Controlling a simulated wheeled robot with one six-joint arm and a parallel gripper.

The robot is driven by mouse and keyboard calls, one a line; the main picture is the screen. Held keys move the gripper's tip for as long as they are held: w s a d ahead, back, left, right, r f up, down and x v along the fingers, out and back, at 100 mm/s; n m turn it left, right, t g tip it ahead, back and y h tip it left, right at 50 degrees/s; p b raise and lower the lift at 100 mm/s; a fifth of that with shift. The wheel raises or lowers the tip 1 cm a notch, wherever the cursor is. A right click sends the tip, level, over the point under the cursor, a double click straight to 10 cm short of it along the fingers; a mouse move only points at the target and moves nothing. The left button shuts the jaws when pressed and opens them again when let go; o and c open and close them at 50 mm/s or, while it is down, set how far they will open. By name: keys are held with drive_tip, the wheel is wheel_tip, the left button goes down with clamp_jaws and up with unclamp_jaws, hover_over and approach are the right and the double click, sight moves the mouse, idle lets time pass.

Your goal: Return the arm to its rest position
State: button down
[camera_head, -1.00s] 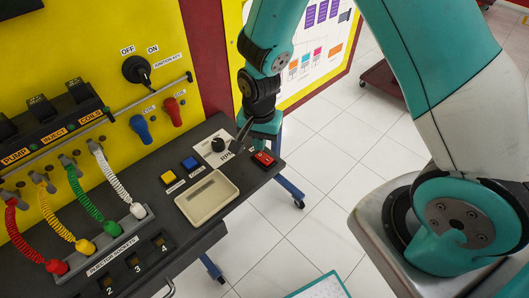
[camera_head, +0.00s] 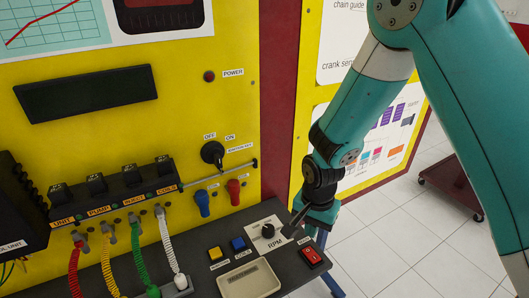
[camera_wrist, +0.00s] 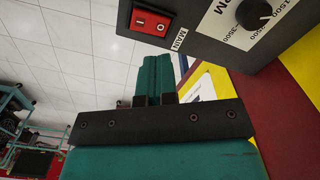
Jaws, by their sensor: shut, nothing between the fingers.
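My teal arm comes down from the upper right in the head view. My gripper (camera_head: 296,222) hangs at the right end of the trainer's dark shelf, close to the RPM knob (camera_head: 267,230) and the red switch (camera_head: 312,256). In the wrist view my gripper (camera_wrist: 158,62) has its two teal fingers side by side with nothing between them. There the red main switch (camera_wrist: 151,22) and the RPM knob (camera_wrist: 254,14) lie beyond the fingertips. I cannot tell from these views whether the fingertips touch the panel.
The yellow trainer panel (camera_head: 120,130) stands at the left, with an ignition key (camera_head: 213,153) and coiled leads. A beige tray (camera_head: 249,281) sits on the shelf. A dark red trolley (camera_head: 450,180) stands at the right. White floor (camera_head: 400,235) is clear between.

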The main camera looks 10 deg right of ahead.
drive_tip(key=s+a+r+n+y+b, duration=0.1)
drive_tip(key=s+a+r+n, duration=0.2)
drive_tip(key=r, duration=0.4)
drive_tip(key=s+a+r+n+y+b, duration=0.1)
drive_tip(key=s+r+n+y, duration=0.1)
drive_tip(key=s+r+n, duration=0.3)
drive_tip(key=s+r+n+y+b, duration=0.1)
drive_tip(key=s+r+n, duration=0.6)
drive_tip(key=s+r, duration=0.2)
drive_tip(key=shift+s+a, duration=0.35)
drive_tip(key=shift+s, duration=0.4)
